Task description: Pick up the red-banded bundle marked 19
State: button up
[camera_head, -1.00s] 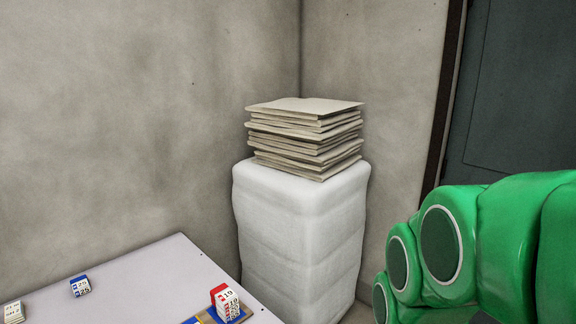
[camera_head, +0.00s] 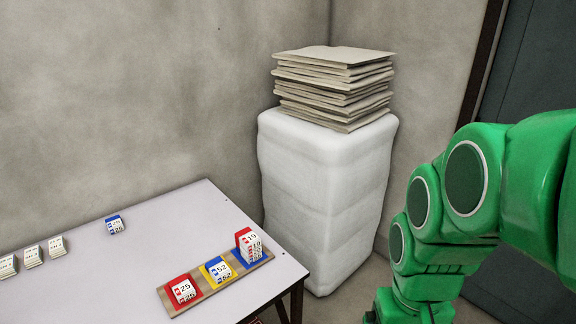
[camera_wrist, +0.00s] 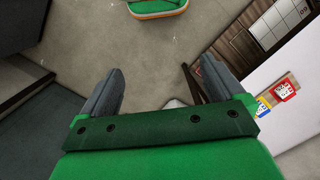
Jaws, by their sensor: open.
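The red-banded bundle marked 19 (camera_head: 251,243) stands upright on the blue square (camera_head: 240,264) at the right end of a wooden board (camera_head: 208,287) on the table; whether it is one bundle or several stacked is unclear. On the same board, a bundle marked 52 (camera_head: 220,268) lies on the yellow square and one marked 25 (camera_head: 184,290) on the red square. My gripper (camera_wrist: 160,88) is open and empty, its two fingers apart over the floor. The table with a red piece (camera_wrist: 285,90) and a yellow-blue piece (camera_wrist: 263,106) is to its right in the wrist view.
A blue-banded bundle (camera_head: 115,224) and several pale bundles (camera_head: 32,256) lie on the table (camera_head: 150,240) toward the left. A white wrapped block (camera_head: 320,185) carrying a stack of flat sheets (camera_head: 335,90) stands in the corner behind the table. The table's middle is clear.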

jog(key=w+a+n+t, duration=0.1)
jog(key=w+a, duration=0.1)
jog(key=w, duration=0.5)
jog(key=w+a+n, duration=0.1)
jog(key=w+a, duration=0.2)
jog(key=w, duration=0.3)
jog(key=n+t+y, duration=0.2)
jog(key=n+t, duration=0.1)
jog(key=n, duration=0.3)
send_over(248, 236)
jog(key=s+d, duration=0.2)
jog(key=d, duration=0.1)
jog(key=f, duration=1.9)
jog(key=shift+a+f, duration=0.1)
jog(key=shift+a, duration=0.1)
jog(key=shift+w+a+f, duration=0.25)
jog(key=shift+a+f, duration=0.15)
jog(key=shift+f, duration=0.15)
jog(key=shift+a+x, duration=0.15)
jog(key=shift+x, duration=1.65)
jog(key=shift+a+x, duration=0.1)
jog(key=shift+x, duration=1.75)
jog(key=shift+s, duration=0.1)
jog(key=c, duration=1.1)
